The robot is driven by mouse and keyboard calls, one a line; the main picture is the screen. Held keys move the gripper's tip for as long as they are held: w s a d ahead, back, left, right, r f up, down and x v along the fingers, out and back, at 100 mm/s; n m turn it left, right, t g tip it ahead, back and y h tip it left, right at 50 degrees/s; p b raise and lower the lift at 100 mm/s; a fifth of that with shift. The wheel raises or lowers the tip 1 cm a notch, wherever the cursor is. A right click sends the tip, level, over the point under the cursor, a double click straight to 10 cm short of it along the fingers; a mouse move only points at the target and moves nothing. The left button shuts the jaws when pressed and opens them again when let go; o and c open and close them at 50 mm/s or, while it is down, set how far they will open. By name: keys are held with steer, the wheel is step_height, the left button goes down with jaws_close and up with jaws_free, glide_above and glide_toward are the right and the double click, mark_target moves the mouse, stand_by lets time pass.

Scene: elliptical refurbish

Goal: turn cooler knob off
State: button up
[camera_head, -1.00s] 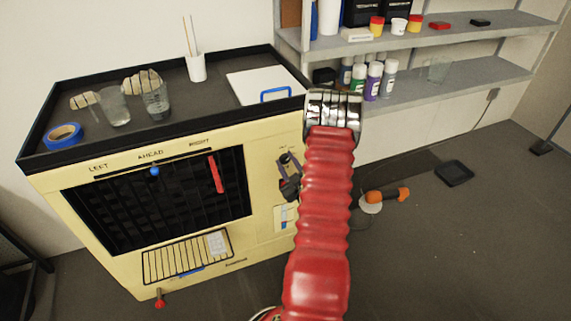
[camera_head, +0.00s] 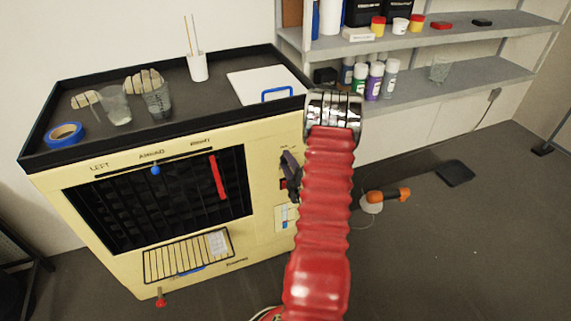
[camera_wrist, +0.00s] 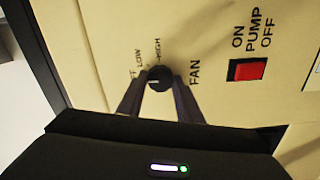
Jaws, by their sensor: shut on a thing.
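The cooler (camera_head: 268,150) is a cream cabinet with a dark grille. Its round black knob (camera_wrist: 160,77) sits in the wrist view beside the labels LOW, HIGH and FAN and a partly covered label ending in "FF". A pale mark on the knob points left in that view, roughly towards the "FF" label. My gripper (camera_wrist: 160,84) has one dark finger on each side of the knob and is shut on it. In the head view my gripper (camera_head: 291,172) is at the panel right of the grille, and hides the knob.
A red pump switch (camera_wrist: 247,69) is right of the knob, and shows in the head view just below my fingers. Glasses, blue tape (camera_head: 65,133) and a white board (camera_head: 262,85) lie on the cooler top. A shelf (camera_head: 440,78) stands behind.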

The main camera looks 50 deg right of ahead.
steer(key=shift+w+a+f+n, duration=0.1)
steer(key=shift+a+f+n, duration=0.15)
steer(key=shift+n, duration=0.15)
steer(key=o, duration=1)
steer(key=shift+d+r, duration=0.1)
steer(key=shift+o, duration=0.2)
steer(key=shift+s, duration=0.2)
steer(key=v, duration=1.3)
steer(key=shift+s, duration=0.2)
